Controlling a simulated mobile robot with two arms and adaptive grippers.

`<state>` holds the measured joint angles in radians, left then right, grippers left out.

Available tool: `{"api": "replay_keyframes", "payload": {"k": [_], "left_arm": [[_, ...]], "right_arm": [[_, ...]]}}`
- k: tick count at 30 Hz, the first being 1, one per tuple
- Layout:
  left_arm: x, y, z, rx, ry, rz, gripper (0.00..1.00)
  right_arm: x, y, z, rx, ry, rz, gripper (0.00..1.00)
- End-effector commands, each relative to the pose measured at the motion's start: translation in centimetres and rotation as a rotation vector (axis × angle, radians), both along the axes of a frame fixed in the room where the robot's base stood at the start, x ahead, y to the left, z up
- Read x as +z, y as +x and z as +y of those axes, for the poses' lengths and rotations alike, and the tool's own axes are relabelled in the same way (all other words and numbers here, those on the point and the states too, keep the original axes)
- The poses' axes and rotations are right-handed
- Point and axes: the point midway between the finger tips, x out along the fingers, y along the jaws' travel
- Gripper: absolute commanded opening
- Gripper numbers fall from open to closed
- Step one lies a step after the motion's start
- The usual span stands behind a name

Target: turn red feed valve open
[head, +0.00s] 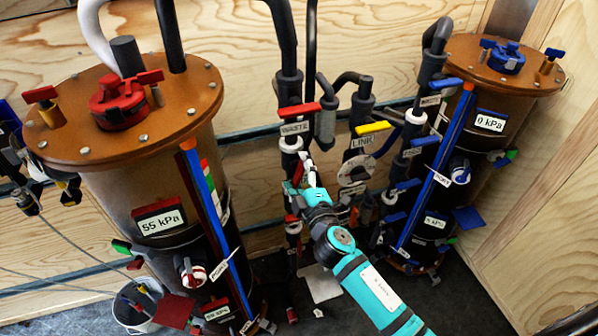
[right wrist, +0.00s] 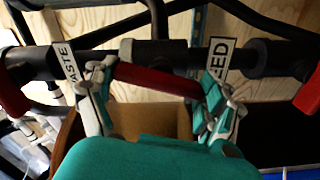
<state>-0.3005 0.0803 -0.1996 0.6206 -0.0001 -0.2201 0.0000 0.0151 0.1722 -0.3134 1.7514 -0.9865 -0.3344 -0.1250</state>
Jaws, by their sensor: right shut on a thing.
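My right gripper (head: 297,183) reaches in from the lower right to the red-handled pipe column between the two tanks. In the right wrist view its two fingers (right wrist: 158,90) are at the two ends of a red bar handle (right wrist: 155,81), shut on it. The bar lies across the picture, slightly tilted. A label ending in "EED" (right wrist: 221,52) is just right of the handle, partly hidden by a finger. In the head view the fingers hide most of the gripped handle. My left gripper is not in view.
The red WASTE valve handle (head: 300,109) is above my gripper, and the yellow LINK handle (head: 372,128) is right of it. The left tank (head: 130,115) reads 55 kPa; the right tank (head: 505,75) reads 0 kPa. Pipes and blue handles crowd the right side.

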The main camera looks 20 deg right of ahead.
Motion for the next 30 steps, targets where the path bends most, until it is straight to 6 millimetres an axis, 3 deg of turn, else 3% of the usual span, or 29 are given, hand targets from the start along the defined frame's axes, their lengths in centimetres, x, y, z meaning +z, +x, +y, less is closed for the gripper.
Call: {"api": "replay_keyframes", "payload": {"k": [12,30], "left_arm": [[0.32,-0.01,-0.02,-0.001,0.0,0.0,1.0],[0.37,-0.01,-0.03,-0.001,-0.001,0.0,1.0]], "right_arm": [[-0.15,-0.01,0.04,0.001,-0.261,-0.007,0.52],[-0.23,-0.02,0.03,0.0,-0.332,-0.009,0.52]]}}
